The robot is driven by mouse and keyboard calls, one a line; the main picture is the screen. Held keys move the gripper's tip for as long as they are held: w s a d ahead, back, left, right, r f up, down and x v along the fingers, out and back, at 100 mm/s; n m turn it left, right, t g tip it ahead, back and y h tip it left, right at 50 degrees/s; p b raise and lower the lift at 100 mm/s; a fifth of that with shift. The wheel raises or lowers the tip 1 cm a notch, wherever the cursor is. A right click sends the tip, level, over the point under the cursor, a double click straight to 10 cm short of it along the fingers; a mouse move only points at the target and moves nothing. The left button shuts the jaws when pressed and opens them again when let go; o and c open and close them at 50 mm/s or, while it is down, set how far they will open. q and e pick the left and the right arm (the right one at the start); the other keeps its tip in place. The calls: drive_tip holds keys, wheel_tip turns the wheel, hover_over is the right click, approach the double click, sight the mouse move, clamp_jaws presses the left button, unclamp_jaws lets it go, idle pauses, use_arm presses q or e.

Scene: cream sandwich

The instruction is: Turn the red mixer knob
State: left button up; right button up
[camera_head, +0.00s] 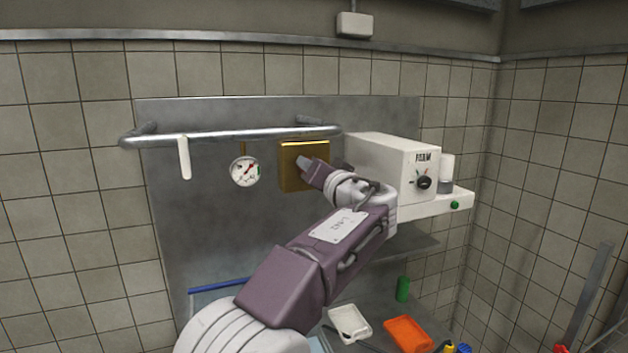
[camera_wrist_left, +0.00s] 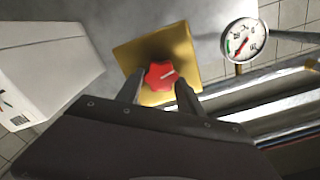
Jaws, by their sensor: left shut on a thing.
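The red knob (camera_wrist_left: 163,75) sits on the face of a yellow brass box (camera_wrist_left: 127,57). Its pale pointer mark points right and slightly up in the left wrist view. My left gripper (camera_wrist_left: 160,82) has one finger on each side of the knob and is shut on it. In the head view, the brass box (camera_head: 289,172) is mounted on a metal wall panel below a rail. My left gripper (camera_head: 313,172) reaches its face from the lower right, and the knob is hidden there. My right gripper is not in view.
A white machine (camera_head: 380,155) with a black dial (camera_head: 424,182) stands right of the box, close to my left wrist. A round gauge (camera_head: 244,171) hangs left of it. A metal rail (camera_head: 230,134) runs above. A white tray (camera_head: 349,323) and orange tray (camera_head: 408,334) lie below.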

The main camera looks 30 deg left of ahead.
use_arm(q)
drive_tip(key=shift+f+m+b, duration=0.1)
drive_tip(key=shift+m+b, duration=0.55)
drive_tip(key=shift+m, duration=1.35)
drive_tip(key=o, duration=1.4)
drive_tip(key=shift+w, duration=0.1)
drive_tip(key=b+v, duration=0.4)
drive_tip(key=v, duration=0.5)
